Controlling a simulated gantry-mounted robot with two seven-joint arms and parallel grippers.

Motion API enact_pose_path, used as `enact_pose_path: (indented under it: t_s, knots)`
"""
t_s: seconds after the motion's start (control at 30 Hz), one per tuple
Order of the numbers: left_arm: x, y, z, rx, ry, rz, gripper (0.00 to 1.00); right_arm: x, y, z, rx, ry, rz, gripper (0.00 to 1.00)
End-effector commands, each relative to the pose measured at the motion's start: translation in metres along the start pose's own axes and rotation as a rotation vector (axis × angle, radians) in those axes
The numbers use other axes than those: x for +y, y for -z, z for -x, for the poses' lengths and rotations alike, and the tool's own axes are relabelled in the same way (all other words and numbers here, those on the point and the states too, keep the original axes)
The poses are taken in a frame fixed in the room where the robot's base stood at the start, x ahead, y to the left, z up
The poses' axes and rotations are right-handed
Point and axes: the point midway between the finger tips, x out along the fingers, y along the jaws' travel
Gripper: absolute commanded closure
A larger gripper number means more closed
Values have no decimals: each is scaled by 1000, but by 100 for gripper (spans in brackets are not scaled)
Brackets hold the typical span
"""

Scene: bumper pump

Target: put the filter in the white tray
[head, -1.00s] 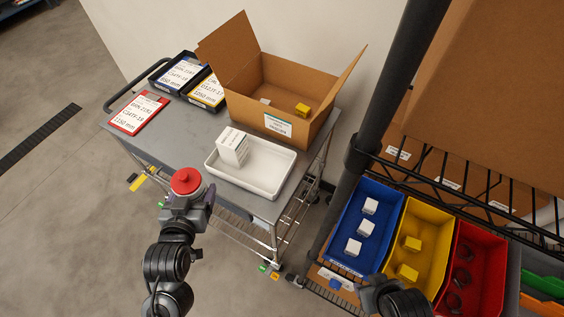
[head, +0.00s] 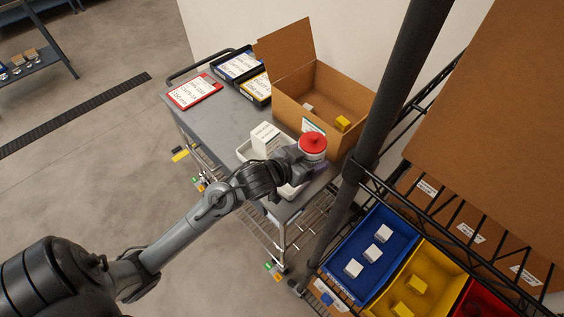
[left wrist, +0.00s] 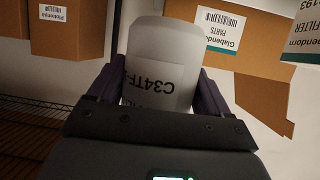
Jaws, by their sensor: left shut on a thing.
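The filter (head: 313,146) is a white cylinder with a red top. My left gripper (head: 297,157) is shut on it and holds it upright over the right part of the white tray (head: 243,150). In the left wrist view the filter (left wrist: 160,62) sits between both fingers, its printed label facing the camera. The tray lies on the grey cart, partly hidden by my left arm. A white box (head: 267,139) stands in the tray, left of the filter. I cannot tell how high the filter is above the tray. My right gripper is out of view.
An open cardboard box (head: 359,101) with a yellow block and a white block stands behind the filter. A red-framed card (head: 194,91) lies on the cart (head: 208,117). A black rack post (head: 384,100) and blue bin (head: 378,235) are at right.

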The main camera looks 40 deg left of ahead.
Motion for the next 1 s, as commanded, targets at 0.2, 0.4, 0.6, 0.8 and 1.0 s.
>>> enact_pose_path:
  t_s: [0.2,0.4,0.6,0.8,1.0]
  knots:
    - [-41,4,-6,3,-51,-23,77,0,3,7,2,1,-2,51]
    - [-62,-14,-10,1,-81,-31,77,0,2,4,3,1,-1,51]
    - [-64,-44,-22,2,-85,-32,77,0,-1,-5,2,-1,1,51]
    - [-64,-59,-28,3,-84,-35,77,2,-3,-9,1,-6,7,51]
    - [-64,-69,-32,3,-84,-34,77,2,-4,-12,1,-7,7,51]
